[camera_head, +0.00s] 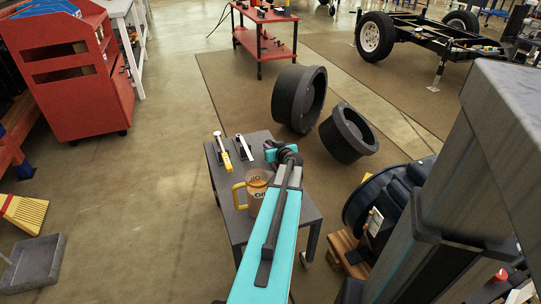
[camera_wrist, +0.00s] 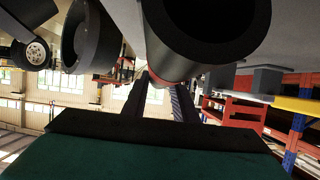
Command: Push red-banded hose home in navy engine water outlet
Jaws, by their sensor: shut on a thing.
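In the wrist view my gripper (camera_wrist: 158,98) is shut on a black hose (camera_wrist: 170,62). The hose's wide open end faces the camera at the top. A small red patch, likely the red band (camera_wrist: 156,93), shows between the fingers. In the head view, a dark navy engine (camera_head: 372,198) stands at the right, partly hidden behind a grey column. Its water outlet cannot be made out, and I cannot tell whether the hose touches it. My teal arm reaches up over the small table in the head view; the fingers and hose are hidden there.
A dark small table (camera_head: 236,200) holds an amber jug (camera_head: 257,186) and a yellow-and-white tool (camera_head: 223,152). Two large black ring-shaped parts (camera_head: 299,98) lie on the mat behind it. A red cabinet (camera_head: 75,75) stands left. Floor between cabinet and table is clear.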

